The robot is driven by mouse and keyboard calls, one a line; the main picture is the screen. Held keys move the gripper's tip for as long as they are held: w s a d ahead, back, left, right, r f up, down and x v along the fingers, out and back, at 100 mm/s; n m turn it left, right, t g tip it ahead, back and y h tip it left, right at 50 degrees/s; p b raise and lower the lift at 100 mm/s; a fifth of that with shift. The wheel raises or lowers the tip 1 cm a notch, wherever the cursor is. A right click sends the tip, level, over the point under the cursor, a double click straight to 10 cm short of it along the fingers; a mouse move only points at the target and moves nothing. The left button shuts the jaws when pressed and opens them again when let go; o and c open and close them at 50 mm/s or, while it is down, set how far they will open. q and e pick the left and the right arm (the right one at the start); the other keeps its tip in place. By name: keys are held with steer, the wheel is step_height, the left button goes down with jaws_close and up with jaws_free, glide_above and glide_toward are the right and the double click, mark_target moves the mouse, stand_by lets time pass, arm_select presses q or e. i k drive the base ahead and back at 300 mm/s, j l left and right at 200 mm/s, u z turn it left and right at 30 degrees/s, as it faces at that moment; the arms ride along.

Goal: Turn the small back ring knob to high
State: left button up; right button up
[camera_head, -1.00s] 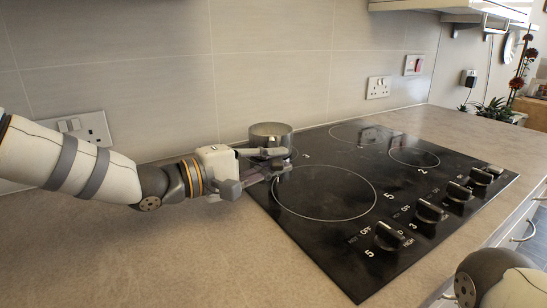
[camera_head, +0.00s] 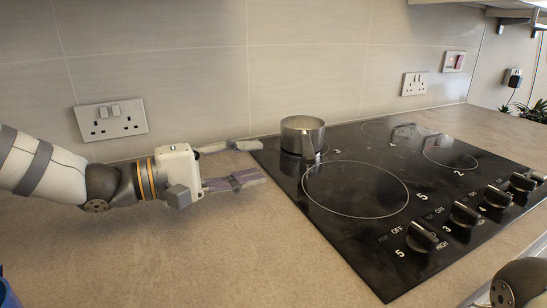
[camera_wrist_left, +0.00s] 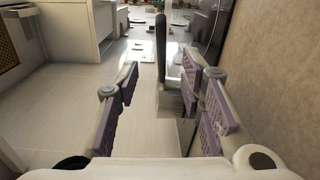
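The black glass hob (camera_head: 330,225) lies in the worktop with a row of black and silver knobs along its right front edge. The nearest knob (camera_head: 425,238) has OFF and HIGH marks; others are farther along (camera_head: 465,214), (camera_head: 497,196), (camera_head: 523,182). Which knob serves which ring is not clear. A metal pot (camera_head: 302,135) stands upright at the hob's back left corner and hides the surface beneath it. My left gripper (camera_head: 261,161) is open and empty, left of the pot and apart from it. Its spread fingers also show in the left wrist view (camera_wrist_left: 166,90). My right gripper is out of view.
A large front ring (camera_head: 355,213) and a smaller right ring (camera_head: 451,166) are bare. The worktop (camera_head: 200,260) in front of my left arm is clear. The tiled wall with a double socket (camera_head: 112,119) stands close behind that arm.

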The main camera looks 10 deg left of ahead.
mark_target(463, 217)
steer(key=k+l, duration=0.15)
steer(key=l, duration=0.25)
steer(key=k+l, duration=0.2)
steer(key=l, duration=0.15)
steer(key=k+l, duration=0.15)
steer(key=l, duration=0.25)
steer(key=k+l, duration=0.15)
steer(key=l, duration=0.2)
steer(key=k+l, duration=0.2)
steer(key=l, duration=0.2)
